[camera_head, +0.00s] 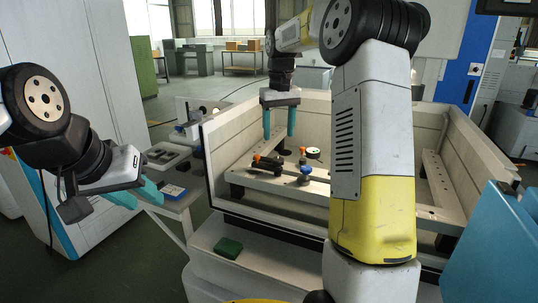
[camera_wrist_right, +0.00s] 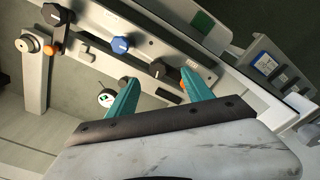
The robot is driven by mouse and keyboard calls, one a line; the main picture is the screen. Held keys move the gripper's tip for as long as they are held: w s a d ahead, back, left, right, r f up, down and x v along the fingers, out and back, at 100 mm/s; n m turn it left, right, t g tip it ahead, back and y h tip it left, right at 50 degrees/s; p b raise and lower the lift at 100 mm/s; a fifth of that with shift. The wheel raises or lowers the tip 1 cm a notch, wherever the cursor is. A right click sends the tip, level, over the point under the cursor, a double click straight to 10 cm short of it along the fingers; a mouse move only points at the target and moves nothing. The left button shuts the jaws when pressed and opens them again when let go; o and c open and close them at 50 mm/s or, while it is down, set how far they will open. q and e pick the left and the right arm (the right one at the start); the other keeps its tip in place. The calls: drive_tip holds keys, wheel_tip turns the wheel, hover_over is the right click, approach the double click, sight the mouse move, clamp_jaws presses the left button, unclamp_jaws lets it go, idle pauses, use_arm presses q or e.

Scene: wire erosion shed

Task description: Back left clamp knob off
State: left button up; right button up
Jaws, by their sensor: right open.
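Clamps with knobs sit on a pale rail in the machine tank (camera_head: 236,140). In the head view I see an orange knob (camera_head: 257,158) at the left, another orange one (camera_head: 302,149) further back, and a blue knob (camera_head: 305,170). My right gripper (camera_head: 278,137) is open and empty above the left clamp. In the right wrist view, a black knob (camera_wrist_right: 157,68) lies in line with the gap between the fingertips (camera_wrist_right: 159,80), an orange part (camera_wrist_right: 183,86) by the right finger. A blue knob (camera_wrist_right: 120,44) lies further along. My left gripper (camera_head: 147,203) is open and empty outside the tank.
A round green-white dial (camera_head: 313,152) is among the clamps; it also shows in the wrist view (camera_wrist_right: 105,98). Tank walls surround the rail. A side table (camera_head: 183,203) stands left of the tank. A green block (camera_head: 228,247) lies on the front ledge. My right arm hides part of the tank.

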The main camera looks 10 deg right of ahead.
sight(278, 159)
drive_tip(key=w+f, duration=0.2)
drive_tip(key=shift+w+d+f+g, duration=0.25)
drive_tip(key=shift+d+f+g, duration=0.05)
wheel_tip(278, 159, down, 8)
drive_tip(key=shift+r, duration=0.25)
clamp_jaws()
drive_tip(key=shift+n, duration=0.4)
drive_tip(key=n, duration=0.9)
drive_tip(key=shift+n, duration=0.4)
